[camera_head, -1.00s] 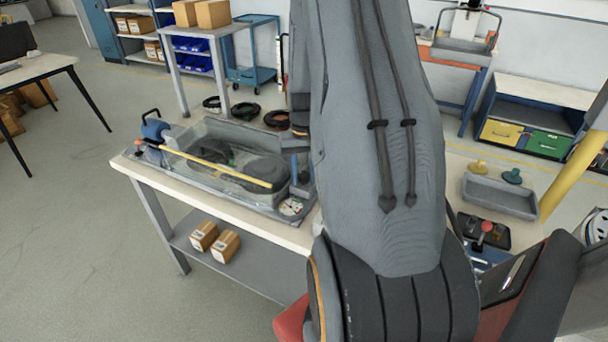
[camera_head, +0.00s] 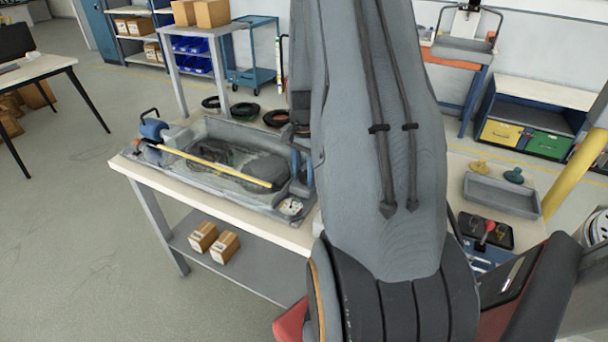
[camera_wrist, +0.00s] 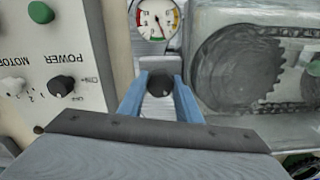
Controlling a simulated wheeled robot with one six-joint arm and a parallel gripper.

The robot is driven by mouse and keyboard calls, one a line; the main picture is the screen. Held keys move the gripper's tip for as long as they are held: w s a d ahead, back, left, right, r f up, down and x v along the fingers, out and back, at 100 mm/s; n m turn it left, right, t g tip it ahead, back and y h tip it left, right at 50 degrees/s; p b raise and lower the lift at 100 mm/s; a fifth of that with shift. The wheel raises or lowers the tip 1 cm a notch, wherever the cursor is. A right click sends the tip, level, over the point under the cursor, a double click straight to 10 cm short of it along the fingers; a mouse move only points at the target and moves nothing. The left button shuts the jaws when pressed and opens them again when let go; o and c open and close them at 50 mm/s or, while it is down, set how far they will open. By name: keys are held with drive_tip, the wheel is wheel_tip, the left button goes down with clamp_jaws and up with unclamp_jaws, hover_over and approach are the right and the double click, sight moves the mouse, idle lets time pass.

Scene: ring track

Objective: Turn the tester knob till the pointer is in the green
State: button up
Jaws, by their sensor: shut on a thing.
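In the wrist view the two blue fingers of my gripper (camera_wrist: 160,92) are shut on a small black knob (camera_wrist: 160,83), one finger on each side. The round tester dial (camera_wrist: 157,20) is just beyond it, cut by the top edge. It has a white face and a coloured rim with red and green parts. A thin dark pointer (camera_wrist: 158,22) lies over the white face; I cannot tell surely which zone it marks. In the head view the dial (camera_head: 291,206) is small at the right end of the bench rig, and my arm hides most of the gripper.
Beside the knob, a clear-covered chain sprocket (camera_wrist: 240,70) is on the right and a white panel (camera_wrist: 60,40) marked POWER and MOTOR on the left, with another black knob (camera_wrist: 62,84). A yellow bar (camera_head: 215,165) lies across the rig. A grey tray (camera_head: 500,195) is at right.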

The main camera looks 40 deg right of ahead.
sight(304, 173)
drive_tip(key=shift+w+m, duration=0.1)
drive_tip(key=shift+m, duration=0.5)
drive_tip(key=o, duration=0.8)
drive_tip(key=shift+r, duration=0.1)
drive_tip(key=shift+r+b, duration=1.05)
drive_tip(key=shift+r, duration=2.85)
